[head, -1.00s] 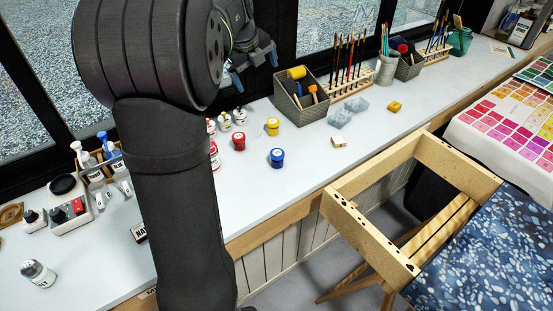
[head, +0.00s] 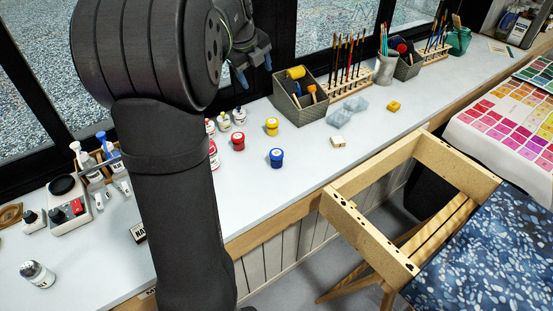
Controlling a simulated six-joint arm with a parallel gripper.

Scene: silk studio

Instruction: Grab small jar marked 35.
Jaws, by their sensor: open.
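Several small jars with coloured lids stand on the white counter: a red one (head: 238,141), a yellow one (head: 272,126), a blue one (head: 276,158), and white-bodied ones (head: 239,115) (head: 224,121) behind them. More red jars (head: 213,155) are partly hidden by my arm. The number 35 cannot be read on any of them. A lone dark-capped jar or bottle (head: 37,274) stands at the lower left; its label is unreadable. My gripper (head: 254,71) is open, with blue-tipped fingers, raised in front of the window, above the jars in the picture. No object shows between its fingers.
Behind and right of the jars stand a grey box of tools (head: 300,103), wooden brush racks (head: 349,88) and clear trays (head: 340,119). Bare counter lies in front of the blue jar. A wooden frame (head: 385,240) stands beyond the counter's front edge.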

